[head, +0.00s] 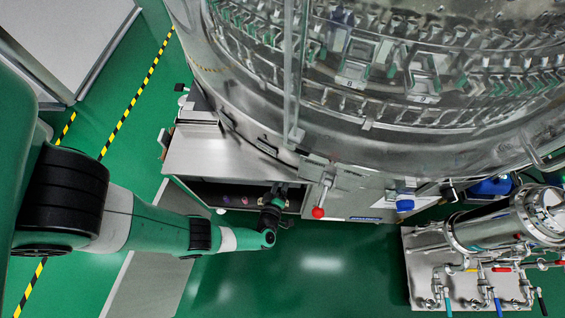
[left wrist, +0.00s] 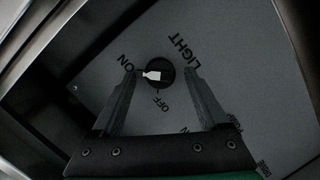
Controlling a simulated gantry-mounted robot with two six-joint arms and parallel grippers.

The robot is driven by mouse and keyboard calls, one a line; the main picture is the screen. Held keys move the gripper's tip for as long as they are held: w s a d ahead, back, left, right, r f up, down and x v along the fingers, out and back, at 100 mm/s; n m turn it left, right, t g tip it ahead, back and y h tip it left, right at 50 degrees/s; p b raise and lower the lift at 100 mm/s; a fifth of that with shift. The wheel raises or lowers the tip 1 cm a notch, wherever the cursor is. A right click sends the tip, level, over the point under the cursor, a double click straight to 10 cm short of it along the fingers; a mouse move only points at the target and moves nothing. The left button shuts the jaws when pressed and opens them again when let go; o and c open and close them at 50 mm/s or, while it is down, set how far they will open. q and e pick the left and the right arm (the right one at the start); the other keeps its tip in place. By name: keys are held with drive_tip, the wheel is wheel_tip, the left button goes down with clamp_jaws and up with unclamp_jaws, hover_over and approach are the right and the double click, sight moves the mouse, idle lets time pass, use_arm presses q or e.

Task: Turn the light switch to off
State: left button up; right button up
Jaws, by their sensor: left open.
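The light switch (left wrist: 156,74) is a round black knob with a white pointer on a grey panel (left wrist: 230,90), seen in the left wrist view. The words LIGHT, ON and OFF are printed around it. The white pointer lies roughly sideways, its narrower end toward the ON side rather than OFF. My left gripper (left wrist: 157,70) is open, with one finger on each side of the knob in the picture. I cannot tell whether the fingers touch it. In the head view my left gripper (head: 277,194) reaches into the opening under the washer, and the switch is hidden there.
The large round washer (head: 390,150) fills the upper right. A red-knobbed lever (head: 320,205) is just right of my gripper. A steel tank with valves (head: 500,225) stands lower right. Green floor in front is clear.

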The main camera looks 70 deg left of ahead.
use_arm(q)
clamp_jaws()
idle(0.4)
drive_tip(key=n+t, duration=0.1)
drive_tip(key=n, duration=0.2)
drive_tip(key=shift+f, duration=0.15)
idle(0.4)
unclamp_jaws()
